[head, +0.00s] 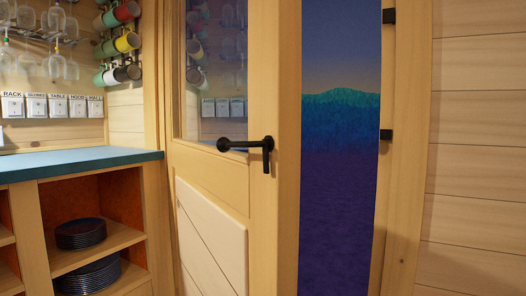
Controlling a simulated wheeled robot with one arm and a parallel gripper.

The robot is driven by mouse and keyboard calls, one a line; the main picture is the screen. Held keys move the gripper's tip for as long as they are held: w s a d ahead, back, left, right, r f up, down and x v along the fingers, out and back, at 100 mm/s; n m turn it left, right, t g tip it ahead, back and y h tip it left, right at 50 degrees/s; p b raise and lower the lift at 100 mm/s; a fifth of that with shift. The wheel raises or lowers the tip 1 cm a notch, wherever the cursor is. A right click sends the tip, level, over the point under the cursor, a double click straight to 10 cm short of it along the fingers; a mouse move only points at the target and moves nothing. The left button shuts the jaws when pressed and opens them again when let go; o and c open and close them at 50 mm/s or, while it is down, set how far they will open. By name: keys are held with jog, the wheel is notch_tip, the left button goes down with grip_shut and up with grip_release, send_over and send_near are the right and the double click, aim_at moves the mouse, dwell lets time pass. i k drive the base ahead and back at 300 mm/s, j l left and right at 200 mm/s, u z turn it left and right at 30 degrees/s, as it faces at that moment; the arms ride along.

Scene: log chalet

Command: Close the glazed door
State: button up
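The glazed door (208,160) fills the middle of the head view. It has a light wooden frame, a glass pane (213,75) above and a wooden panel (212,235) with diagonal boards below. Its black lever handle (244,145) is near the door's right edge. The door stands ajar: between that edge and the right jamb (404,150) is a tall gap. Dark blue ground and teal treetops (340,115) under a dusk sky show through it. My gripper is not in view.
At left a blue-topped wooden cabinet (75,162) holds stacked dark plates (82,234). Mugs (121,43) and glasses (57,40) hang above labelled switches (60,106). Black fittings (386,135) sit on the right jamb, beside a plank wall (480,150). The floor is not clearly visible.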

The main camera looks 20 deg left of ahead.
aim_at(235, 225)
jog(key=u, duration=1.55)
jog(key=k+j, duration=0.1)
jog(key=j, duration=0.6)
